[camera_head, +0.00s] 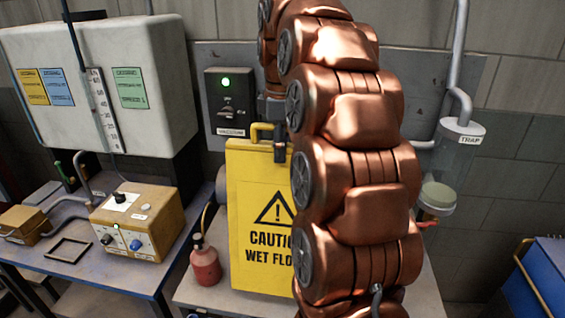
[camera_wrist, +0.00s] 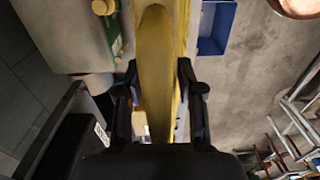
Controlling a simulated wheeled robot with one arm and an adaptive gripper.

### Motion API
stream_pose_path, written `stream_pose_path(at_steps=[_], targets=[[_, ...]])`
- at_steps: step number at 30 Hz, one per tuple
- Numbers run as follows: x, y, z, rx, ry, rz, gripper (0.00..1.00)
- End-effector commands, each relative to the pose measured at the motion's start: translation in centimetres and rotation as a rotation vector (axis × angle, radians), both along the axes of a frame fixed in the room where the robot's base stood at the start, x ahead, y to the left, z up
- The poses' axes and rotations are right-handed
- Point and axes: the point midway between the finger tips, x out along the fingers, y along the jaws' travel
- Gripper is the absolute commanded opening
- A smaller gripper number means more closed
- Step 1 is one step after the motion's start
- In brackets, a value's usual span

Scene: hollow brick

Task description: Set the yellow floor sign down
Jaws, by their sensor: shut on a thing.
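The yellow floor sign (camera_head: 258,195) is upright in the head view, with a warning triangle and "CAUTION WET FLOOR" on its face. My copper arm covers its right part. My gripper (camera_head: 281,148) is at the sign's top, beside the yellow handle, mostly hidden behind my arm. In the wrist view, the dark fingers of my gripper (camera_wrist: 160,95) are shut on either side of the sign's yellow top (camera_wrist: 155,60). I cannot tell whether the sign's lower edge touches anything.
A red bottle (camera_head: 205,262) stands on the pale bench (camera_head: 190,292), close left of the sign. A yellow control box (camera_head: 138,222) sits on the left table. A clear trap (camera_head: 452,160) hangs at right. A blue container (camera_head: 545,285) is at lower right.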

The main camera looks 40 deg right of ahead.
Motion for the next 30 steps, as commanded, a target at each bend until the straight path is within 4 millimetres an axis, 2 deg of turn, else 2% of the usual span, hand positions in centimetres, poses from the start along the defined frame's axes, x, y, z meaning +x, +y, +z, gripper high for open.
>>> stream_pose_path(at_steps=[8,19,30], targets=[[-0.1,0.0,-0.7,0.0,0.001,0.0,0.0],[-0.1,0.0,-3.4,-0.001,-0.001,0.0,0.0],[0.0,0.0,-3.8,-0.001,-0.002,0.0,0.0]])
